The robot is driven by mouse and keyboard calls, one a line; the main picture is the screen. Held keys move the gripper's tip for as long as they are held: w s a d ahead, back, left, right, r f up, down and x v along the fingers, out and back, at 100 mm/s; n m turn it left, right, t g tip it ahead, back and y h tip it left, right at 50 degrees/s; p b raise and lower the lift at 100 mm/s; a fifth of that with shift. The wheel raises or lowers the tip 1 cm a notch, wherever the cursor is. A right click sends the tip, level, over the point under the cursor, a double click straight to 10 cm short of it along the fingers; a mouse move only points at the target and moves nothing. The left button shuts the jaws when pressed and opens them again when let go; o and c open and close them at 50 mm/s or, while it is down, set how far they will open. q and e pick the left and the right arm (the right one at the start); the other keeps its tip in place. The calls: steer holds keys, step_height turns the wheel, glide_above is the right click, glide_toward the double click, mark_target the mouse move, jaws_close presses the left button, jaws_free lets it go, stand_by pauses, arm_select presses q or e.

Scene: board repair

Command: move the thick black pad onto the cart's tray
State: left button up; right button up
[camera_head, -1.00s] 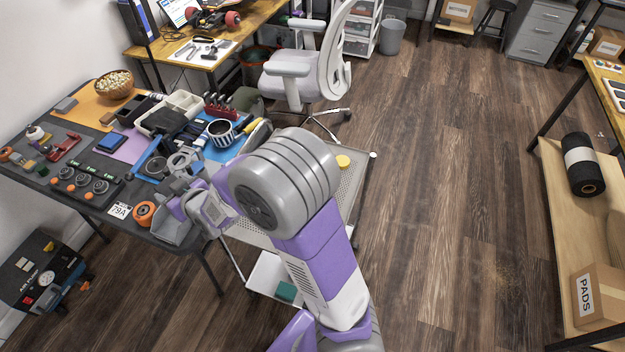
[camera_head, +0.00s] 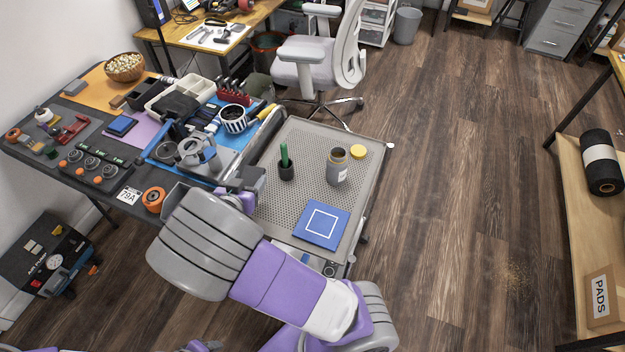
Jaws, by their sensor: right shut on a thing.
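My right gripper (camera_head: 238,184) is at the left edge of the cart's tray (camera_head: 308,150), where the tray meets the workbench. It is shut on a dark thing that seems to be the thick black pad; my own wrist and forearm hide most of it, so its shape and tilt cannot be told. The tray is a grey perforated metal plate with a raised rim. My left gripper is not in view.
The workbench (camera_head: 70,145) at left is crowded.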

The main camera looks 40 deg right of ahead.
mark_target(264, 215)
steer(key=s+m+g, duration=0.1)
steer(key=s+f+m+g+h, duration=0.1)
steer(key=s, duration=0.1)
steer(key=shift+d, duration=0.2)
steer(key=shift+s+f+b, duration=0.15)
steer(key=shift+f+b, duration=0.2)
step_height(264, 215, down, 10)
steer(key=b, duration=0.5)
steer(key=shift+r+b, duration=0.2)
steer(key=shift+b, duration=0.1)
steer(key=shift+r, duration=0.1)
steer(key=o, duration=1.3)
steer(key=shift+c, duration=0.2)
